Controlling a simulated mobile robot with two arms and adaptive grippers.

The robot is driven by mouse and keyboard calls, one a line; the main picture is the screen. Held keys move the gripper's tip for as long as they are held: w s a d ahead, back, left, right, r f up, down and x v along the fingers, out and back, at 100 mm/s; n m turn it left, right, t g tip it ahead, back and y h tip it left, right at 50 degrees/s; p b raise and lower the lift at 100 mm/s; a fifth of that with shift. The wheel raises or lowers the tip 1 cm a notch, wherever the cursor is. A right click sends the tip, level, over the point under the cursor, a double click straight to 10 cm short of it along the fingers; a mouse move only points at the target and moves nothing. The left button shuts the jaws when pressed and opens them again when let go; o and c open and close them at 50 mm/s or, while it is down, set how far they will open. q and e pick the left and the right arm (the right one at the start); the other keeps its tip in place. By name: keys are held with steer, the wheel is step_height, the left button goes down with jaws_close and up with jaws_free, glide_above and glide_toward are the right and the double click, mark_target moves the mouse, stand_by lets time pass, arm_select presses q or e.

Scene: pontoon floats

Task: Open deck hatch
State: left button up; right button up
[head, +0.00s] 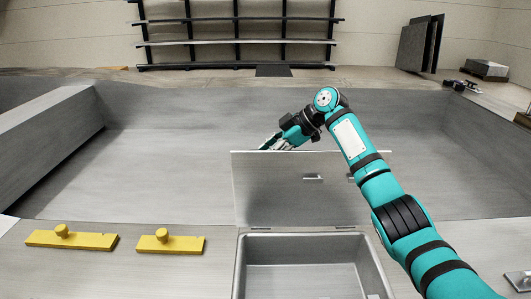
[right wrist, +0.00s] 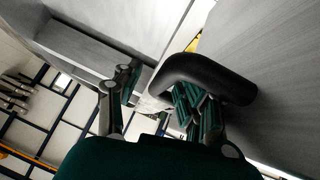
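The hatch lid (head: 275,195) stands up, hinged at the back of the hatch opening (head: 243,262), with its inner face toward me. The open hatch shows an empty-looking grey recess below. My right gripper (head: 273,144) is behind the lid's top edge, partly hidden by it. In the right wrist view, the two fingers of my right gripper (right wrist: 158,105) are spread apart. A dark curved handle (right wrist: 210,75) lies beside a grey panel, and the right-hand finger is at or inside its loop. Whether they touch is unclear. My left gripper is out of view.
Two yellow bars with knobs (head: 72,240) (head: 170,243) lie on the deck left of the hatch. A wide sunken grey well (head: 170,160) lies behind the lid. Shelving (head: 237,40) stands at the back wall, and dark panels (head: 420,45) lean at right.

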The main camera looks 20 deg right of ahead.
steer(key=v, duration=1.1)
steer(key=shift+s+d+r, duration=0.1)
steer(key=shift+d, duration=0.05)
